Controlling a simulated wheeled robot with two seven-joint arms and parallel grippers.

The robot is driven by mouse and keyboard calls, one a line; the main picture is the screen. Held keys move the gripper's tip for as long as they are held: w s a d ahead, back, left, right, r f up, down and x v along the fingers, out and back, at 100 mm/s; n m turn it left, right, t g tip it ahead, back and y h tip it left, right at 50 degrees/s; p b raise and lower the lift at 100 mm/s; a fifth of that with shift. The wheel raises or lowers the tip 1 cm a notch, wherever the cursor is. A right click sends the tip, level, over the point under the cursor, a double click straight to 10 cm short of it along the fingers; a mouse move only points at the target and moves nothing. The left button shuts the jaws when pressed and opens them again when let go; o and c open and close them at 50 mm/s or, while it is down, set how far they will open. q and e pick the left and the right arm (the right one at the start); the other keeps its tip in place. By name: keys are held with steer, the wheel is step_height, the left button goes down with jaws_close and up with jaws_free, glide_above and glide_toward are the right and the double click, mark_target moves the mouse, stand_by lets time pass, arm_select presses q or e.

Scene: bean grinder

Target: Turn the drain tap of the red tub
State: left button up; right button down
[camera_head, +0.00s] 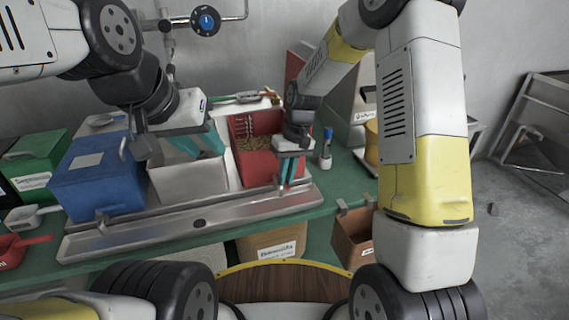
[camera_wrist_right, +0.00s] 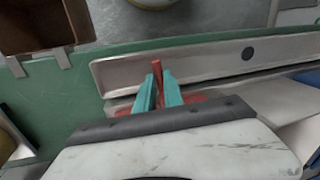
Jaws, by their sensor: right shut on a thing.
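The red tub (camera_head: 256,170) stands at the back of the bench, with brown beans in it. My right gripper (camera_head: 288,186) is at the tub's front right corner, fingers pointing down. In the right wrist view its teal fingers (camera_wrist_right: 159,88) are shut on the red drain tap (camera_wrist_right: 157,70), whose tip sticks out past them. The fingers hide most of the tap. My left gripper (camera_head: 197,152) has its teal fingers apart over the pale metal tub, left of the red tub, and appears empty.
A metal drip tray (camera_head: 150,238) runs along the bench front; its rim also shows in the wrist view (camera_wrist_right: 205,66). A blue bin (camera_head: 95,180) stands left, a small pot with a blue-topped tool (camera_head: 326,150) right. A brown box (camera_head: 352,240) hangs at the green bench edge.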

steer(key=shift+w+d+n+g+h, duration=0.3)
steer(key=shift+w+n, duration=0.5)
steer(key=shift+n, duration=1.45)
steer(key=shift+w+d+n+g+h, duration=0.1)
steer(key=shift+w+d+n+h, duration=0.55)
steer(key=shift+n, duration=1.55)
steer(key=shift+w+d+n+g+h, duration=0.15)
steer(key=shift+w+n, duration=0.85)
steer(key=shift+n, duration=1.25)
steer(key=c, duration=1.5)
jaws_free()
steer(key=shift+o, duration=0.2)
